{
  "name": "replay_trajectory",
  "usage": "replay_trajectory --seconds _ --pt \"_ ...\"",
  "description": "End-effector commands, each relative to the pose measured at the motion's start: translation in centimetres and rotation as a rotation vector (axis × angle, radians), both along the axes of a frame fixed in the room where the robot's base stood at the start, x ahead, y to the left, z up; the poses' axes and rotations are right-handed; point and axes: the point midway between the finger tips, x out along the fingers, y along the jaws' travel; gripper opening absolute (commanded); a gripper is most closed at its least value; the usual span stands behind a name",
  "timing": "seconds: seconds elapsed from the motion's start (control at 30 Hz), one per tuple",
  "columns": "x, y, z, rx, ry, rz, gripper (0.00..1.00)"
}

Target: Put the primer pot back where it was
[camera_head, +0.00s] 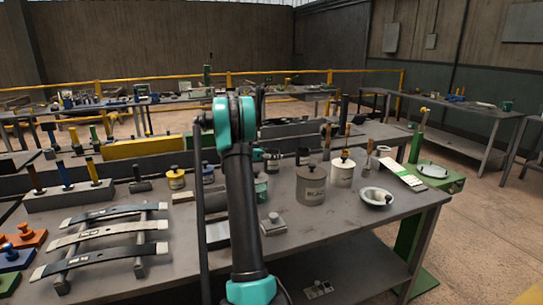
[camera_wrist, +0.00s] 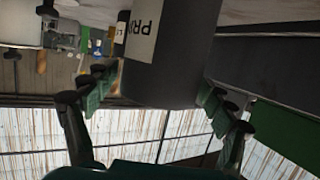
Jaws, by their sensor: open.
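The primer pot (camera_wrist: 165,65) is a dark grey cylinder with a white label whose visible letters read "PR". It fills the upper middle of the wrist view, which is upside down. My gripper (camera_wrist: 158,90) is open, with one finger on each side of the pot's lower part in the picture. Whether a pad touches it I cannot tell.
On the bench (camera_head: 365,225), a grey lidded pot (camera_head: 311,187), a cream pot (camera_head: 343,172) and a bowl (camera_head: 376,197) stand right of my arm. The front right bench top is clear.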

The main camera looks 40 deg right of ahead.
Motion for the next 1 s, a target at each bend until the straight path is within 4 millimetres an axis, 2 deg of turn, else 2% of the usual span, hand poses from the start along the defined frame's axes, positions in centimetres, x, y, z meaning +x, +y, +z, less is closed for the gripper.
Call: replay_trajectory --seconds 0.17,0.4,0.6,0.8,1.0 --pt "-0.2 1.9 0.7 0.000 0.000 0.002 0.83" --pt "-1.0 6.6 2.2 0.000 0.000 0.003 0.83" --pt "-1.5 9.8 3.2 0.000 0.000 0.002 0.83" --pt "-1.8 11.2 3.6 0.000 0.000 0.000 0.83" --pt "-1.8 11.3 3.7 0.000 0.000 0.000 0.83"
